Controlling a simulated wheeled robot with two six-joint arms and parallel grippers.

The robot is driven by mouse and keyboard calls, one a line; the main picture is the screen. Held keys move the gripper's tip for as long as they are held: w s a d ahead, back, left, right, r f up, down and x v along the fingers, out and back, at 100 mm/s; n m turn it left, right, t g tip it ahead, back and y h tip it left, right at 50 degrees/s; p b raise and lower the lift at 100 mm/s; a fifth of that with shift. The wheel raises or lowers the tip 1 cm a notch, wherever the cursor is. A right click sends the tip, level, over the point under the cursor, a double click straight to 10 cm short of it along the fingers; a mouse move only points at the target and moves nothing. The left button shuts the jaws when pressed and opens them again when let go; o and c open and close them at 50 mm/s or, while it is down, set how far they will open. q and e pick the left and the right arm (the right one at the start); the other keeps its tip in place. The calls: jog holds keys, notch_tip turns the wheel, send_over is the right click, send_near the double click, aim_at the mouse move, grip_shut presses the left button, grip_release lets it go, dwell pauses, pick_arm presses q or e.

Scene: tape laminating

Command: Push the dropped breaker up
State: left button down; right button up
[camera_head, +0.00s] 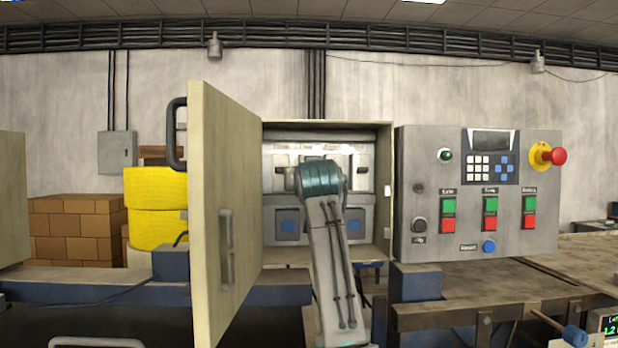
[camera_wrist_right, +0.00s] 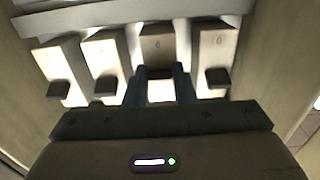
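The breakers stand in a row inside the open cabinet (camera_head: 384,140). In the head view my right arm covers the middle of the row, and an outer breaker (camera_head: 360,172) shows beside it. In the right wrist view, the third breaker from the left (camera_wrist_right: 158,42) looks darker than the others, and its dark lever (camera_wrist_right: 160,72) shows between the fingertips of my right gripper (camera_wrist_right: 160,84). The fingers are apart, one on each side of the lever. I cannot tell whether they touch it. My left gripper is out of view.
The cabinet door (camera_head: 225,200) stands open to the left of my right arm. A control panel (camera_head: 430,150) with buttons and a red emergency knob (camera_head: 558,156) is to the right. In the wrist view, cabinet walls are close on both sides.

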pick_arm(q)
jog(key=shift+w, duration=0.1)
pick_arm(e)
jog(key=r+g, duration=0.1)
jog(key=g, duration=0.1)
jog(key=shift+g, duration=0.4)
jog(key=o, duration=1)
jog(key=shift+s, duration=0.1)
